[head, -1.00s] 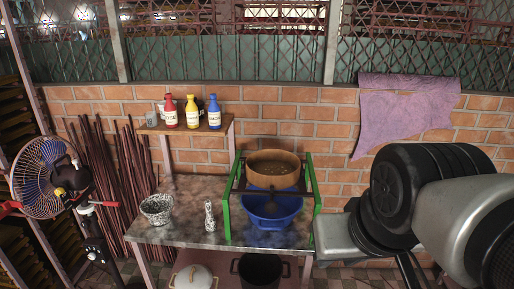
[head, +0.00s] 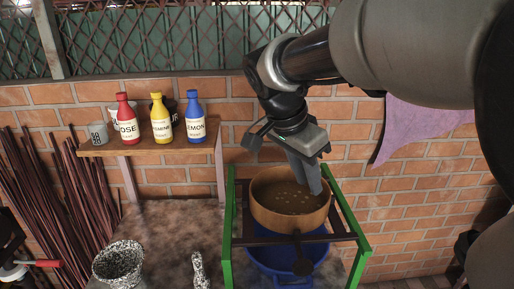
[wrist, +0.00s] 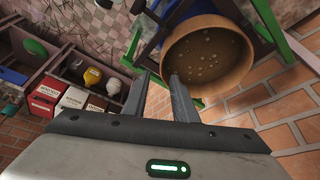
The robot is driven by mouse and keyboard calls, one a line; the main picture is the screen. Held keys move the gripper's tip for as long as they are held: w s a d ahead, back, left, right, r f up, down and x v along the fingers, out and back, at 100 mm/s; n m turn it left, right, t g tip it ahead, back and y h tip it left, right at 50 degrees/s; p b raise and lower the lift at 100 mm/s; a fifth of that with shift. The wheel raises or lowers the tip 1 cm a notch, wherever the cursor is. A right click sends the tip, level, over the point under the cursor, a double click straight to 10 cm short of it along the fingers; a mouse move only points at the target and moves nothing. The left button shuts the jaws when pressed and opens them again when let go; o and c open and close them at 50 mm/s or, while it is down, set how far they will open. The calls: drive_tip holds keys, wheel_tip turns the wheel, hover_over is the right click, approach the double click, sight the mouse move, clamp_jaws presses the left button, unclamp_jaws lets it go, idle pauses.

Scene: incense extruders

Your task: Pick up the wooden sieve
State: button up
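The wooden sieve (head: 272,219) is a round, light-brown ring with a mesh bottom and small bits in it. It rests on the dark crossbars of a green frame (head: 228,225), above a blue basin (head: 282,258). My gripper (head: 312,186) points down at the sieve's back right rim, with its fingertips overlapping the rim in the head view. In the wrist view the two fingers (wrist: 158,75) are apart, and the sieve (wrist: 225,88) lies just ahead, its rim by the right fingertip. I cannot tell whether they touch.
A wooden shelf (head: 150,146) holds red (head: 127,122), yellow (head: 161,122) and blue (head: 194,120) bottles and cups. A speckled mortar (head: 119,262) and a speckled pestle (head: 199,270) are on the table (head: 175,225). A brick wall (head: 420,215) stands close behind the frame.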

hover_over(314, 225)
drive_tip(key=s+a, duration=0.2)
wheel_tip(314, 225, down, 8)
drive_tip(key=shift+w+b+x, duration=0.2)
drive_tip(key=shift+w+x, duration=0.05)
drive_tip(key=shift+x, duration=1.35)
drive_tip(key=shift+w+b+x, duration=0.2)
drive_tip(key=shift+w+x, duration=0.05)
drive_tip(key=shift+x, duration=1.35)
drive_tip(key=shift+r, duration=0.15)
clamp_jaws()
